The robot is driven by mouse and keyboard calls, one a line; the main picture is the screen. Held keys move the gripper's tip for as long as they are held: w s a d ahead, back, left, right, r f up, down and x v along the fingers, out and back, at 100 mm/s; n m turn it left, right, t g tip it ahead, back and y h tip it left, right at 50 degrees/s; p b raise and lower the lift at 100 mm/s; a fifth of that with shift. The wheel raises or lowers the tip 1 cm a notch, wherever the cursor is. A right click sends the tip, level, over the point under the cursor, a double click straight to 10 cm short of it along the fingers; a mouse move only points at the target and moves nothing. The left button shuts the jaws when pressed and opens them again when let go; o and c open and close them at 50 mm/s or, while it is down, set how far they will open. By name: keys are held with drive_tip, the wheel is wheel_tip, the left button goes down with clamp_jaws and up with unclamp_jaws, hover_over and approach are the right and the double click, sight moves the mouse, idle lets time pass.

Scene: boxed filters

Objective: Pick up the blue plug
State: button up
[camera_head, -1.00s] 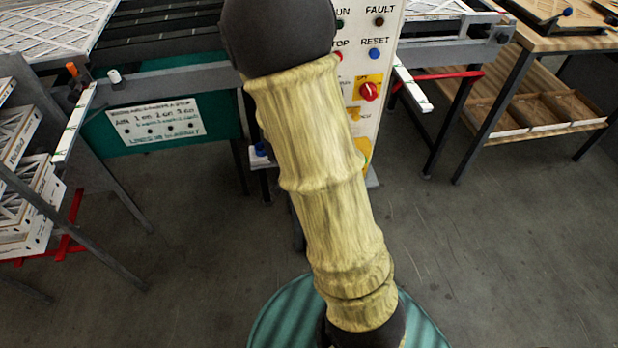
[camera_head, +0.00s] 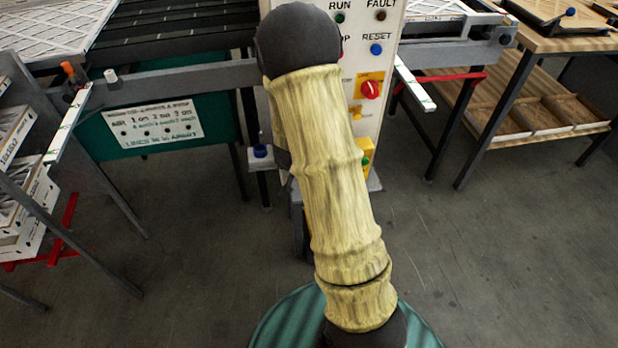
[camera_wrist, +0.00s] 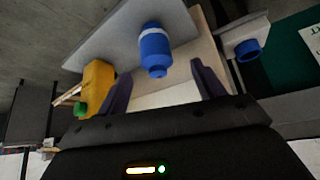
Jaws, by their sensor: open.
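A blue plug (camera_wrist: 155,50) with a pale band shows in the wrist view, in front of a grey-white panel. My gripper (camera_wrist: 160,70) is open, with one dark finger to each side of the plug in the picture. Its fingers do not visibly touch the plug, and I cannot tell how far off it is. In the head view my arm covers the gripper, and I cannot make out this plug there. A second blue round fitting (camera_wrist: 248,48) sits on a small grey bracket to the right; it also shows in the head view (camera_head: 260,151).
A yellow box with a green button (camera_wrist: 97,85) is left of the plug in the wrist view. The white control panel (camera_head: 377,50) has a red knob (camera_head: 371,89). A green sign board (camera_head: 120,140) and grey frame stand left, a wooden bench (camera_head: 550,45) right.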

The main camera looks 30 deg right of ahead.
drive_tip(key=shift+w+d+f, duration=0.25)
drive_tip(key=shift+w+f, duration=0.1)
drive_tip(key=shift+f, duration=0.2)
drive_tip(key=x, duration=0.4)
drive_tip(key=shift+w+d+f+b, duration=0.1)
drive_tip(key=shift+d+f+b, duration=0.15)
drive_tip(key=shift+d, duration=0.2)
drive_tip(key=shift+w+f, duration=0.2)
drive_tip(key=shift+w, duration=0.1)
drive_tip(key=shift+s+d+r, duration=0.1)
drive_tip(key=shift+s+d, duration=0.05)
drive_tip(key=shift+s, duration=0.15)
drive_tip(key=shift+w, duration=0.1)
drive_tip(key=c, duration=1.1)
drive_tip(key=shift+r, duration=0.1)
